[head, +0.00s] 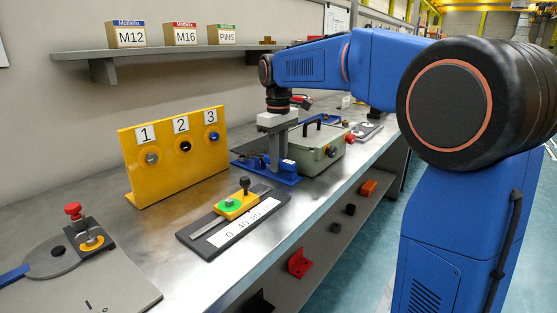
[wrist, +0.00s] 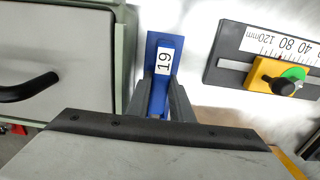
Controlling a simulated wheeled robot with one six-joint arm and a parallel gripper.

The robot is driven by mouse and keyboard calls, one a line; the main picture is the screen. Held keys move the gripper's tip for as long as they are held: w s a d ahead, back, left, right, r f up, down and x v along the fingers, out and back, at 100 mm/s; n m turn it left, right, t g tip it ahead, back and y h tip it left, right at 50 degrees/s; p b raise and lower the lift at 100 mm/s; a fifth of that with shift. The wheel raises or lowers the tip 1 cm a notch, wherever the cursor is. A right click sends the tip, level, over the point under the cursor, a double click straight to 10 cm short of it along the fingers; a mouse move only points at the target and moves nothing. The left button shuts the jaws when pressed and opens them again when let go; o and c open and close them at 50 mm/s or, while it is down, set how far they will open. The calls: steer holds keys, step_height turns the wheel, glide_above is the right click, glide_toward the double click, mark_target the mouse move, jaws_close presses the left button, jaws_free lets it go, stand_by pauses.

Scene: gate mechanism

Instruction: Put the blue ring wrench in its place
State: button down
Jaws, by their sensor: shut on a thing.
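My gripper (head: 277,168) points down at the bench, left of the grey-green box. In the wrist view its two fingers (wrist: 165,108) are closed about a blue piece, which I take to be the blue ring wrench (wrist: 157,90). Its ring end cannot be made out. A flat blue plate with a white label marked 19 (wrist: 163,61) shows at the fingers. In the head view the blue plate (head: 290,179) lies on the bench under the gripper. Whether the held piece rests on this plate or is apart from it, I cannot tell.
The grey-green box (head: 318,150) with a black handle stands close to the right of my gripper. A slider scale (head: 232,222) lies in front. A yellow numbered panel (head: 160,170) stands to the left. A lever plate (head: 80,270) is at the near left. A shelf (head: 180,51) runs above.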

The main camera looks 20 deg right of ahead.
steer(key=shift+f, duration=0.15)
steer(key=c, duration=1.5)
jaws_free()
steer(key=shift+r, duration=3.55)
